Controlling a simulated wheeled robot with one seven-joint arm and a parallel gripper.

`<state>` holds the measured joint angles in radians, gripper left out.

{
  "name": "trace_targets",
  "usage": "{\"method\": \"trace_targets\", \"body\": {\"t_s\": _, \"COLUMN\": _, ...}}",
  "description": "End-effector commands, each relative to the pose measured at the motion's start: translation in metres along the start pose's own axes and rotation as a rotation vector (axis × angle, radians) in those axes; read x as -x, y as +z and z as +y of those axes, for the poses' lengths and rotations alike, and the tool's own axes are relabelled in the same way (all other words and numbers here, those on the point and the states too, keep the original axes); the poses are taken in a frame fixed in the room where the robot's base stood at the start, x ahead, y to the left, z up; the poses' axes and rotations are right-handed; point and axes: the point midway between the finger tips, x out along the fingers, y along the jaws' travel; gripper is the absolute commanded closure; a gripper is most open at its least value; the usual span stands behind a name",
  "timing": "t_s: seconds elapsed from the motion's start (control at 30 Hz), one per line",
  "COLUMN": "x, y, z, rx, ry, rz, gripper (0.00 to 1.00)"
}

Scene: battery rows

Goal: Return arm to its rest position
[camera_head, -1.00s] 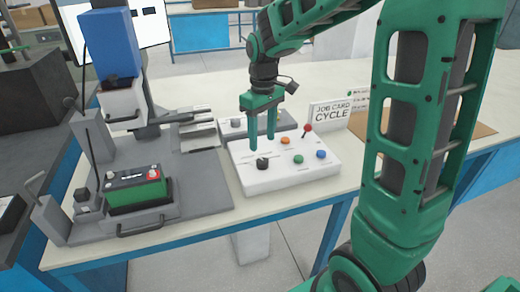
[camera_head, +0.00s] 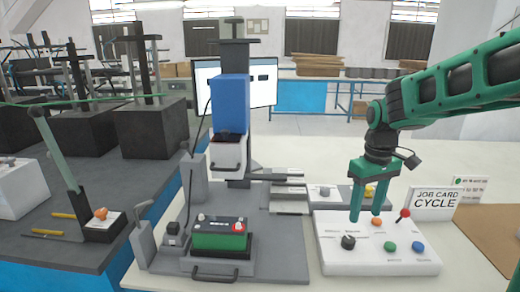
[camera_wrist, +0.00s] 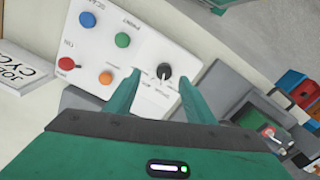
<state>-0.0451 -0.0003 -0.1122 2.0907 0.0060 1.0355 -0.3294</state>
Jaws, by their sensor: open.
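My green gripper (camera_head: 367,204) is open and empty. In the head view its fingers point down over the white control box (camera_head: 340,257), beside the black knob (camera_head: 348,242). In the wrist view the two fingers (camera_wrist: 155,95) stand apart, with the black knob (camera_wrist: 164,71) showing between them beyond the tips. I cannot tell whether the fingertips touch the box. The box also bears orange, green and blue buttons and a red-topped lever (camera_head: 404,214). My arm reaches in from the right of the head view.
A card stand reading "JOB CARD CYCLE" (camera_head: 435,203) stands behind the box. To the left is a press with a blue head (camera_head: 229,103) over a green and black battery (camera_head: 220,236). A dark bench (camera_head: 85,199) with a lever is at far left.

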Motion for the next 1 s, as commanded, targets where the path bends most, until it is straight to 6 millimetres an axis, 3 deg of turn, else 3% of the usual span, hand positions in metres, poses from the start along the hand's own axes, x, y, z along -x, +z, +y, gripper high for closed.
{"method": "trace_targets", "body": {"t_s": 0.23, "x": 0.005, "y": 0.117, "z": 0.029, "rx": -0.339, "ry": 0.006, "rz": 0.0, "gripper": 0.51}}
{"method": "trace_targets", "body": {"t_s": 0.4, "x": -0.006, "y": 0.195, "z": 0.03, "rx": -0.573, "ry": 0.0, "rz": -0.003, "gripper": 0.51}}
{"method": "trace_targets", "body": {"t_s": 0.5, "x": -0.014, "y": 0.23, "z": 0.026, "rx": -0.681, "ry": -0.005, "rz": -0.005, "gripper": 0.51}}
{"method": "trace_targets", "body": {"t_s": 0.7, "x": -0.025, "y": 0.265, "z": 0.017, "rx": -0.8, "ry": -0.013, "rz": -0.009, "gripper": 0.51}}
{"method": "trace_targets", "body": {"t_s": 1.0, "x": -0.027, "y": 0.27, "z": 0.015, "rx": -0.815, "ry": -0.014, "rz": -0.01, "gripper": 0.51}}
